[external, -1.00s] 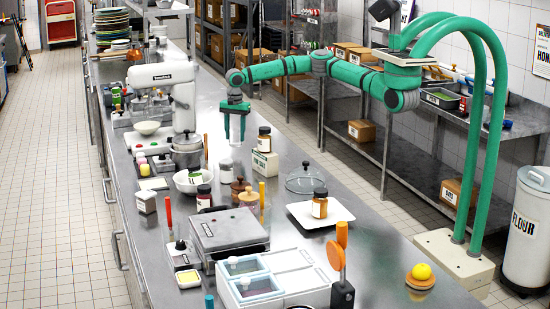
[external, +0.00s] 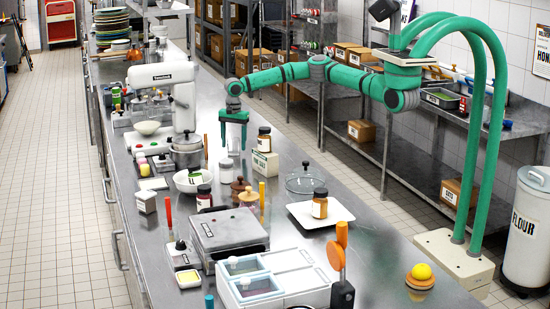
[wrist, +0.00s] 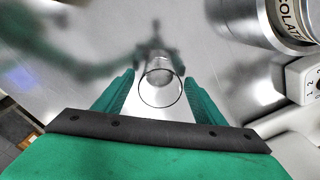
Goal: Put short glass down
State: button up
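The short glass (wrist: 160,94) is clear, with a dark round rim, and shows in the wrist view between the two green fingers of my gripper (wrist: 160,88). In the external view my gripper (external: 234,142) points straight down over the steel counter (external: 385,265), behind a small pale jar. The glass is faint there. I cannot tell whether its base touches the counter.
The pale jar (external: 226,171) and a white bowl (external: 188,181) stand nearer the camera. A white mixer (external: 182,100) is to the left. Open counter lies behind my gripper.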

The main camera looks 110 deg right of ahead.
notch_tip(320, 180, up, 12)
jog(key=shift+a+r, duration=0.15)
dwell(0.6)
jog(key=shift+s, duration=0.1)
